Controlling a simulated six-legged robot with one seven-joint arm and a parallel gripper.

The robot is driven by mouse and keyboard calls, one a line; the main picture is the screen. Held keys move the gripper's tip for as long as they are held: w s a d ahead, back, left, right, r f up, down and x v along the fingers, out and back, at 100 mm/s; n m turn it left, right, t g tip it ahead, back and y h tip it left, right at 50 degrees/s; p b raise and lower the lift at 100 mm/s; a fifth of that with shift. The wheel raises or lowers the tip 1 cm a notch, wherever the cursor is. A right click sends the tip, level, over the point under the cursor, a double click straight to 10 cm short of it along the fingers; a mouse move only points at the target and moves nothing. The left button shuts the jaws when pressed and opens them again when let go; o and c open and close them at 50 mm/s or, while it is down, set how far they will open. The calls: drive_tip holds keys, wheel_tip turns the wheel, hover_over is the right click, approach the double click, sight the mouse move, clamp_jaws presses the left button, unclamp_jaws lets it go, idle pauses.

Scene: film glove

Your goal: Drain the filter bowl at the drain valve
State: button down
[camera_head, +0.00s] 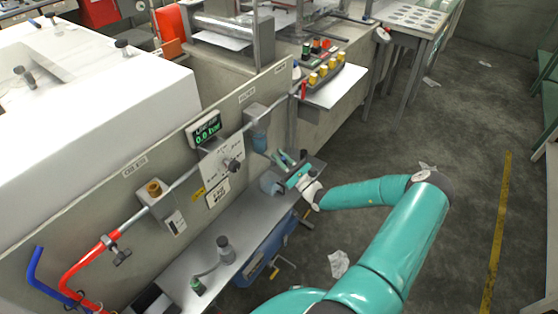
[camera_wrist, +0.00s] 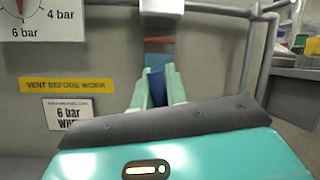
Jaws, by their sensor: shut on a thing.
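The filter bowl (camera_head: 258,138) is blue-grey and hangs below its housing on the wall pipe. In the wrist view the filter bowl (camera_wrist: 158,48) hangs straight ahead, with a red line near its top. My gripper (camera_head: 286,166) is just below and right of the bowl, over the shelf. In the wrist view my pale green fingers (camera_wrist: 156,88) flank a dark blue piece (camera_wrist: 156,84) under the bowl. I cannot tell whether this is the bowl's lower end or a separate thing. A blue-grey cup-like thing (camera_head: 268,183) shows beside my fingertips. The drain valve is not clearly seen.
Button controls (camera_head: 322,70) stand beyond. The floor (camera_head: 440,150) at right is largely open.

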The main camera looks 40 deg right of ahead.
drive_tip(key=shift+w+d+r+m+h, duration=0.1)
drive_tip(key=shift+d+m+h, duration=0.1)
drive_tip(key=shift+m+h, duration=0.5)
drive_tip(key=shift+w+d+m+h, duration=0.15)
drive_tip(key=shift+m+h, duration=0.15)
drive_tip(key=shift+m, duration=0.7)
drive_tip(key=shift+s, duration=0.1)
drive_tip(key=c, duration=1.4)
unclamp_jaws()
drive_tip(key=v, duration=1.4)
drive_tip(key=shift+r, duration=0.1)
